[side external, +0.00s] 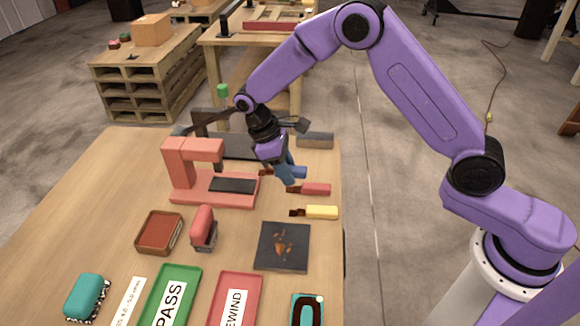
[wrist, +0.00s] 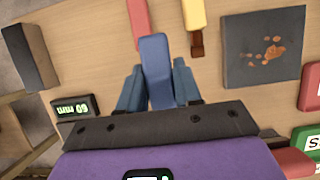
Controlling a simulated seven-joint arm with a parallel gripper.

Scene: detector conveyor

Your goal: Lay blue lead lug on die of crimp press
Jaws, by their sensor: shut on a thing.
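The blue lead (side external: 299,173) has a thick blue handle, and its brown lug (side external: 265,172) points left toward the press. My gripper (side external: 283,176) is over the lead with its fingers down around the handle. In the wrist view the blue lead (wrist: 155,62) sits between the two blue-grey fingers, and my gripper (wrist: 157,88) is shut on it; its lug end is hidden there. I cannot tell whether the lead touches the table. The pink crimp press (side external: 183,174) stands left of my gripper, with a dark flat die (side external: 234,185) on its base, bare.
A red lead (side external: 315,189) and a yellow lead (side external: 321,212) lie in front of the blue one. A dark mat (side external: 265,261) with copper-coloured scraps, a brown tray (side external: 144,247), a red stapler-like tool (side external: 203,227) and green (side external: 152,312) and red (side external: 220,312) labelled trays are nearer. A grey block (side external: 315,140) stands behind.

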